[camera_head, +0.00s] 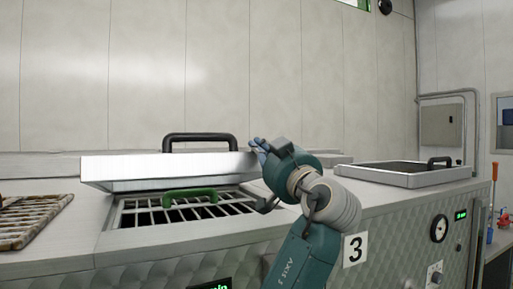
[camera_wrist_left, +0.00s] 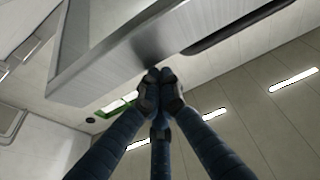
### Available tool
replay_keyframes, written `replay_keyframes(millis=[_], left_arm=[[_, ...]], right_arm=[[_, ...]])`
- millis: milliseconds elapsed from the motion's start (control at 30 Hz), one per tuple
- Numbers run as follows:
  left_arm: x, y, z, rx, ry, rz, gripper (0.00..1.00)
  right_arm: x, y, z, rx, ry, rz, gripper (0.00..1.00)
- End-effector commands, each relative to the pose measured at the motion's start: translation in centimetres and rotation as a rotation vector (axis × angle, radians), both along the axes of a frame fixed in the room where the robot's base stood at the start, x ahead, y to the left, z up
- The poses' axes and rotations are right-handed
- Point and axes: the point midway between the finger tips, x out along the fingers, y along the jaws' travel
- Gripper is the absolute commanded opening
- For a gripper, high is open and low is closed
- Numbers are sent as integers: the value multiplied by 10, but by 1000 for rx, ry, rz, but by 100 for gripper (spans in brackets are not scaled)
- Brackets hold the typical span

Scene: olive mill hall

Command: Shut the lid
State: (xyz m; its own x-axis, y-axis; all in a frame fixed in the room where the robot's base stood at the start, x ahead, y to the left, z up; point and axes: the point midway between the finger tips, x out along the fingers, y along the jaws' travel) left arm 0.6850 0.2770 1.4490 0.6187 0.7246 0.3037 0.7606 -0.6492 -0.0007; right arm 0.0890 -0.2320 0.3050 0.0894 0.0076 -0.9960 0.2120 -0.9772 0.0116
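The metal lid (camera_head: 125,170) stands partly raised and tilted over a hatch opening in the steel machine top, with a black handle (camera_head: 200,137) on it. Below it a dark grate (camera_head: 150,216) with a green handle (camera_head: 189,194) shows in the opening. My left gripper (camera_head: 259,148) is at the lid's right end, its blue fingers close to the lid's edge. In the left wrist view the lid (camera_wrist_left: 110,55) fills the upper part, and the gripper's fingertips (camera_wrist_left: 160,88) are together beside its edge with nothing seen between them. Whether they touch the lid I cannot tell. My right gripper is not in view.
A second hatch lid (camera_head: 395,176) with a black handle lies to the right on the machine top. A rusty rack (camera_head: 30,218) lies at the far left. A pale panelled wall (camera_head: 120,75) stands behind.

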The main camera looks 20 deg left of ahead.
Motion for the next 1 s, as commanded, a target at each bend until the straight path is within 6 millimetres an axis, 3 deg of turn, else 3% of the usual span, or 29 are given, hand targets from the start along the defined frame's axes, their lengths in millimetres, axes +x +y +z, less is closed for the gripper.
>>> replay_keyframes(millis=[133, 700, 1000], left_arm=[[-2, -2, -9, 0, 0, 0, 0], [-3, -4, -9, 1, 0, -1, 0], [-32, -40, -25, 0, 0, -5, 0]], right_arm=[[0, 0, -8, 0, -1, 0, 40], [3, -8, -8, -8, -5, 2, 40], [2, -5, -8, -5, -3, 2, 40]])
